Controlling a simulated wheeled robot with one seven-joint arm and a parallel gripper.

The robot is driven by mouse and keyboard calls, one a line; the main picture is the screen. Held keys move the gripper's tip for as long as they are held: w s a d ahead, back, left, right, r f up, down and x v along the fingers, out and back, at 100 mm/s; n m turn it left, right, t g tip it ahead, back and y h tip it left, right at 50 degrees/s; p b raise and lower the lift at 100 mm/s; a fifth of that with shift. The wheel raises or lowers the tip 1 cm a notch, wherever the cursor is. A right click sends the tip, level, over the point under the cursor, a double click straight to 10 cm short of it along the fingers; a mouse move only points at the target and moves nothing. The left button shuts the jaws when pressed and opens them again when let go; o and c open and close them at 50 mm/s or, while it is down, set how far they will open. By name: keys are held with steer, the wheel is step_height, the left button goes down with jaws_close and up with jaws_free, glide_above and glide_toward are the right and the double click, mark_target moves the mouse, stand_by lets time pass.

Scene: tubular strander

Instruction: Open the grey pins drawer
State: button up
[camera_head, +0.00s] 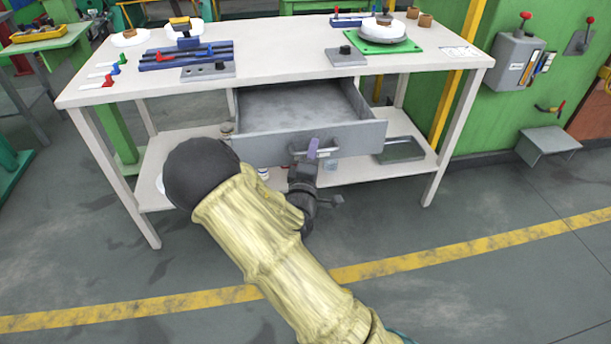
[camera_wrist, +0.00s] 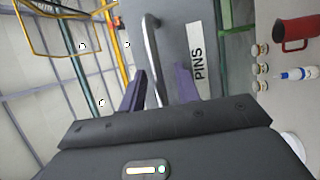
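The grey pins drawer (camera_head: 265,145) under the white workbench top is pulled well out in the head view, and the part of its inside that shows looks empty. Its front fills the middle of the wrist view, with a white label reading PINS (camera_wrist: 198,52). A metal bar handle (camera_wrist: 152,45) stands off the front beside the label. My gripper (camera_wrist: 160,88) is at the handle, its two purple fingers apart with the bar between them. The left finger looks close to the bar, and a gap shows on the right. In the head view my gripper (camera_head: 312,150) partly covers the handle.
The white workbench (camera_head: 290,60) carries a green plate (camera_head: 375,47) and a blue rack (camera_head: 185,55) on top. Its lower shelf (camera_head: 375,172) holds a dark grey tray (camera_head: 400,150). A red mug (camera_wrist: 293,34), a bottle and small jars show in the wrist view. The floor in front is clear.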

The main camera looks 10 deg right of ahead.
steer(key=p+v, duration=0.5)
steer(key=v, duration=1.2)
step_height(320, 180, down, 6)
steer(key=w+d+m+g+y, duration=0.1)
steer(key=d+m+g+y, duration=0.25)
steer(key=m+g, duration=0.65)
steer(key=s+d+r+m+g+y+p, duration=0.1)
steer(key=s+d+r+g+y, duration=0.15)
steer(key=s+r, duration=0.35)
steer(key=s+d+r+m+g+y, duration=0.1)
steer(key=s+r+m+g+y, duration=0.15)
steer(key=s+r, duration=0.4)
step_height(320, 180, up, 25)
steer(key=w+p, duration=0.2)
steer(key=p, duration=2.2)
steer(key=shift+n+g+h+p, duration=0.35)
steer(key=shift+n+g+p, duration=0.05)
steer(key=shift+n, duration=0.05)
